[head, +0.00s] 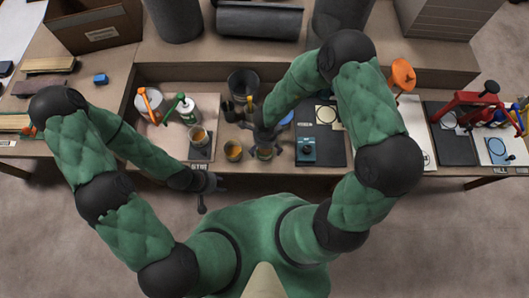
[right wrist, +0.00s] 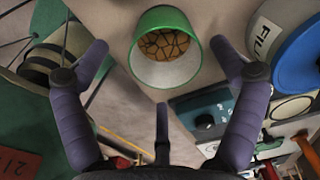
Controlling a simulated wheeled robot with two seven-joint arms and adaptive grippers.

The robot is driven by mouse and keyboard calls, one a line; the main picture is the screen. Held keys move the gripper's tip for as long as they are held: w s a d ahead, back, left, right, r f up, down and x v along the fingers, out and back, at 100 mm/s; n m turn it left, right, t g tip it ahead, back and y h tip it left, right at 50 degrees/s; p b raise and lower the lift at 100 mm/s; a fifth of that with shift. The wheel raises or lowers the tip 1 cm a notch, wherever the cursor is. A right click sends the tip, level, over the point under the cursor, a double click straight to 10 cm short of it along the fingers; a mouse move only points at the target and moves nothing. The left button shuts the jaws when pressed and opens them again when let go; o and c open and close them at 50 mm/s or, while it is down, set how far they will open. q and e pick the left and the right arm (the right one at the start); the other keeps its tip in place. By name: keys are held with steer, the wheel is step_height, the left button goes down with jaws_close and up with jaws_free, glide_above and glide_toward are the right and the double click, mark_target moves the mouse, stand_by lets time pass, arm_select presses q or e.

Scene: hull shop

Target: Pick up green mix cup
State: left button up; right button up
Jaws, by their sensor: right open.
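The green mix cup (right wrist: 165,50), a clear cup with a bright green rim and a brownish, cracked-looking patch inside, shows at the top of the right wrist view. In the head view the cup (head: 265,154) stands near the bench's front edge, partly covered by my right gripper (head: 268,138). My right gripper (right wrist: 162,62) is open, its purple fingers spread on either side of the cup with gaps showing. I cannot tell its height over the cup. My left gripper (head: 207,187) hangs in front of the bench, away from the cups; its jaws are too small to read.
Another amber cup (head: 233,151) stands just left, and one more cup (head: 198,135) is on a dark pad. A teal device (head: 307,150) is close on the right. A dark canister (head: 242,84) stands behind. Clamps and a white bottle (head: 187,111) are further out.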

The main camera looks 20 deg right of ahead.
mark_target(264, 153)
steer(key=shift+w+a+f+b, duration=0.1)
steer(key=shift+w+f+b, duration=0.1)
steer(key=shift+f+b, duration=1)
steer(key=shift+w+a+f+b, duration=0.15)
steer(key=shift+f+b, duration=0.55)
steer(key=shift+f, duration=0.9)
steer(key=shift+d, duration=0.1)
steer(key=shift+c, duration=0.3)
steer(key=c, duration=1.2)
